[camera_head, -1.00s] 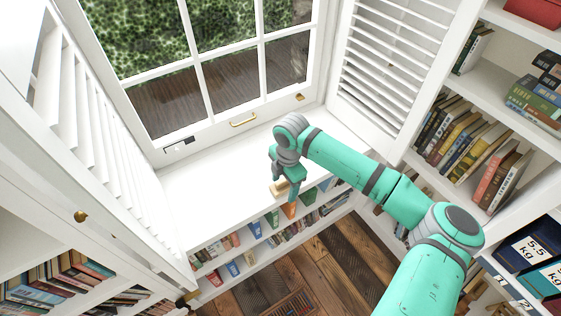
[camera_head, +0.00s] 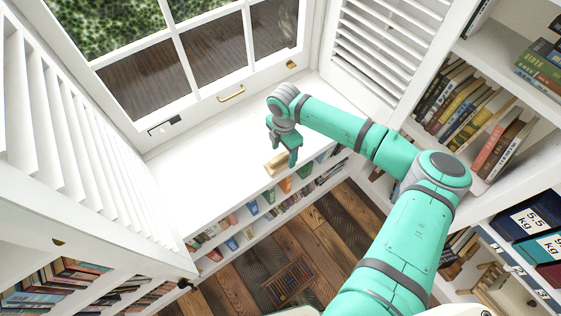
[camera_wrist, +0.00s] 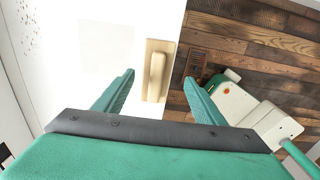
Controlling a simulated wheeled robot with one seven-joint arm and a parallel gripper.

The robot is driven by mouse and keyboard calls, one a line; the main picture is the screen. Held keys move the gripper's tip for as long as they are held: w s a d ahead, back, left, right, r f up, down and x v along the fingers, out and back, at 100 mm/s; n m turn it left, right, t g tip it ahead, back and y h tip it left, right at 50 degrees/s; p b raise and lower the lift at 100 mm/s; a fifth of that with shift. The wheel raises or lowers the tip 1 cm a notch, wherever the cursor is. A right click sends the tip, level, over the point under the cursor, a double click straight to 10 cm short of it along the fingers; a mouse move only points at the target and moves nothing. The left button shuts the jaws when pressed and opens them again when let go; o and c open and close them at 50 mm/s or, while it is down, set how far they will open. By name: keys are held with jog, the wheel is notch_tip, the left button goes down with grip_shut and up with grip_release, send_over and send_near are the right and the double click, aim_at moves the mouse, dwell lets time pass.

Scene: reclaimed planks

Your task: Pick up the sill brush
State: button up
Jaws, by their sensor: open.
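The sill brush (camera_wrist: 157,72) is a pale wooden block with a raised grip along its middle. In the wrist view it lies on the white sill, close to the front edge, ahead of and between my fingers. In the head view the brush (camera_head: 276,163) shows partly, next to my fingers on the sill (camera_head: 205,160). My gripper (camera_head: 284,158) is open and empty. In the wrist view my gripper (camera_wrist: 162,88) has its two teal fingers spread apart, with the brush beyond the tips. I cannot tell the exact height of the fingers above the sill.
A window with a brass handle (camera_head: 231,93) stands behind the sill, with louvred shutters (camera_head: 385,52) on both sides. Books (camera_head: 232,226) fill shelves below the sill, and a bookcase stands at right. The left part of the sill is clear. A floor vent (camera_head: 287,284) lies below.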

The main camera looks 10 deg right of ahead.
aim_at(282, 156)
jog(key=shift+w+a+f, duration=0.1)
jog(key=shift+a+f, duration=0.1)
jog(key=shift+f, duration=0.95)
jog(key=shift+w+a+f, duration=0.1)
jog(key=shift+a+f, duration=0.1)
jog(key=shift+f, duration=0.95)
jog(key=shift+w, duration=0.1)
jog(key=c, duration=1.2)
jog(key=shift+a, duration=0.1)
jog(key=shift+d+r, duration=0.1)
jog(key=shift+d, duration=0.15)
jog(key=shift+r, duration=0.6)
jog(key=s+a+r, duration=0.5)
jog(key=s+r, duration=0.6)
jog(key=s, duration=0.2)
jog(key=shift+a+r, duration=0.2)
jog(key=shift+r, duration=0.15)
